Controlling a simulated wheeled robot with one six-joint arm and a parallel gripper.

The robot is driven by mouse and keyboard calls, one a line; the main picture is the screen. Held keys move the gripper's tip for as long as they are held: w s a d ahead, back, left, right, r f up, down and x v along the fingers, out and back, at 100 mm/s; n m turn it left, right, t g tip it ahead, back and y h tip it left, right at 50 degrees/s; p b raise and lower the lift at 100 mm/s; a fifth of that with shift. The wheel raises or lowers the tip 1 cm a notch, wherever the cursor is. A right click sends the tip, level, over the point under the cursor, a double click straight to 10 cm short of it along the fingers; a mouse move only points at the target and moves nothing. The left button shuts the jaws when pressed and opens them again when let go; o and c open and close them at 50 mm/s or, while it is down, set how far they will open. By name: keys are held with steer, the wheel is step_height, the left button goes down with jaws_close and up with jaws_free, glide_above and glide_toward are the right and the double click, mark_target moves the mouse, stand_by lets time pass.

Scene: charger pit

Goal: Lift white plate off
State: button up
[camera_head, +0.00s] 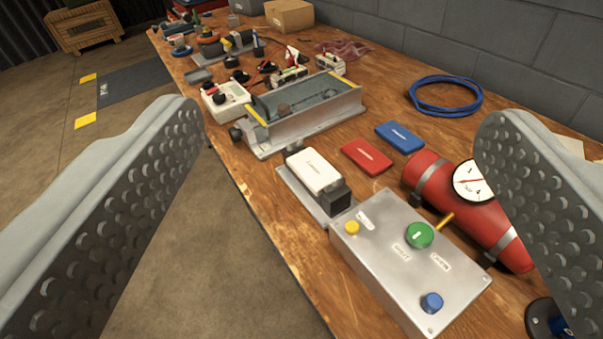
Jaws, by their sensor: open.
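The white plate (312,171) is a small rounded slab lying tilted on a grey metal mount with a black block, on the wooden workbench (250,204) near the bench's left edge. My gripper (340,190) is open, with one dimpled grey finger at the left and one at the right of the view. Both fingers are well apart from the white plate, and nothing is between them close up. The underside of the plate is hidden.
A grey control box (400,258) with buttons stands just in front of the plate. A red cylinder with a gauge (473,181) lies to its right. Red (366,156) and blue (399,137) slabs lie behind. A metal trough (305,108) stands farther back. Floor is open at left.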

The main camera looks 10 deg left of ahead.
steer(key=w+f+m+g, duration=0.3)
steer(key=w+m+g, duration=0.1)
steer(key=w+m, duration=0.35)
steer(key=m+g+y, duration=0.3)
steer(key=m+g, duration=0.6)
steer(key=m, duration=1.1)
glide_above(313, 167)
steer(key=s+d, duration=0.2)
steer(key=s, duration=0.1)
steer(key=f, duration=2.1)
steer(key=shift+w+d+f, duration=0.15)
steer(key=shift+w+f, duration=0.1)
steer(key=shift+f, duration=0.15)
steer(key=shift+x, duration=2.8)
steer(key=c, duration=1.1)
steer(key=shift+r, duration=0.2)
step_height(313, 167, up, 10)
steer(key=shift+f, duration=0.15)
